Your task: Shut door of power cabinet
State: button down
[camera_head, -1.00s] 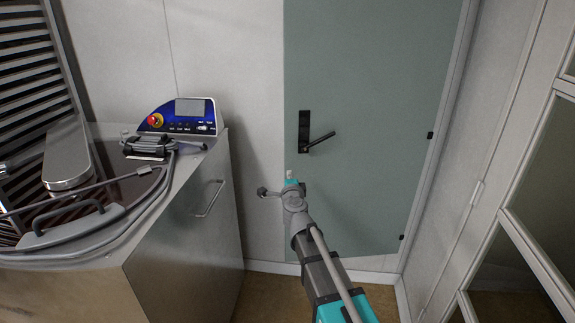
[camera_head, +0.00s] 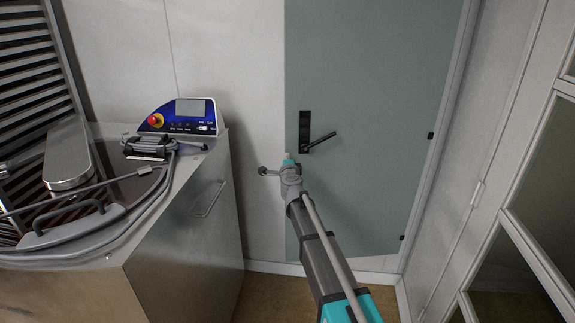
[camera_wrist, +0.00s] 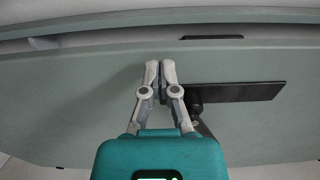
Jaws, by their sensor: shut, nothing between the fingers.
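The power cabinet door (camera_head: 375,90) is a grey-green panel with hinges on its right side. A black handle (camera_head: 305,130) with a lever sits near its left edge. The panel fills much of the wrist view (camera_wrist: 90,100), where its free edge and a dark latch slot (camera_wrist: 212,37) show. The door looks slightly ajar; the exact gap is unclear. My gripper (camera_head: 287,155) is just below and left of the handle in the head view. In the wrist view its fingers (camera_wrist: 161,66) are shut and empty, beside the handle plate (camera_wrist: 235,91); contact with the door cannot be told.
A steel machine (camera_head: 185,225) stands at the left, with a blue control panel (camera_head: 180,117) on top. A framed glass door or cabinet front (camera_head: 530,150) closes off the right. A strip of brown floor (camera_head: 265,290) is free between them.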

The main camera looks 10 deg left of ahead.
jog(key=shift+w+a, duration=0.15)
jog(key=shift+w, duration=0.65)
